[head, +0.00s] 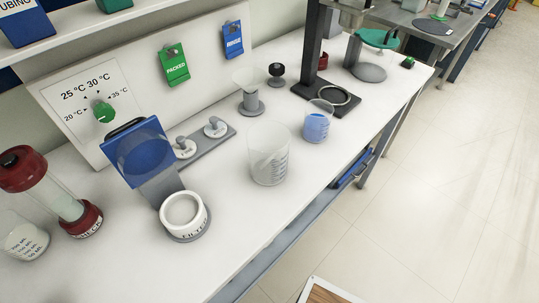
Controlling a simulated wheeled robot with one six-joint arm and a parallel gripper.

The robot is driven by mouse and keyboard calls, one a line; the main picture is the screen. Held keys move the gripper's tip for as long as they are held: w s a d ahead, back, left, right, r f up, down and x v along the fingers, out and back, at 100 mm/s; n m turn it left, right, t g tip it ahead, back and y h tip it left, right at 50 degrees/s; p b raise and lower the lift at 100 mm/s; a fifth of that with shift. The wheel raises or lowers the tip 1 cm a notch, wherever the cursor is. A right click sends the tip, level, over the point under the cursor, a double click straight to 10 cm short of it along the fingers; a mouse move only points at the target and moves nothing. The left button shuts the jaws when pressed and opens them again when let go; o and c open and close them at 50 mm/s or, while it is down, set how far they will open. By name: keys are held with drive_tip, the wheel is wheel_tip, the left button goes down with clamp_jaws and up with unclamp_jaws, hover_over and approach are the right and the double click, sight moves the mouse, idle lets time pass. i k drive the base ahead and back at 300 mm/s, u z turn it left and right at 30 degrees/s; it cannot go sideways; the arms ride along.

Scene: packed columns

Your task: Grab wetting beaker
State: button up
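Several beakers stand upright on the white bench, and I cannot read a label naming one as the wetting beaker. A small clear beaker with blue liquid (318,122) stands near the bench's front edge, right of centre. A larger clear beaker (268,155), seemingly empty, stands to its left, apart from it. My gripper is not in view.
A white ring marked FILTER (184,213) and a red-capped column (72,207) stand at the left. A clear cylinder on a grey base (250,92) and a black stand (333,97) are behind the beakers. Open floor (430,190) lies along the bench's front.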

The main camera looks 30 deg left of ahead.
sight(318, 117)
drive_tip(key=z, duration=1.15)
drive_tip(key=i, duration=1.85)
drive_tip(key=u, duration=3.1)
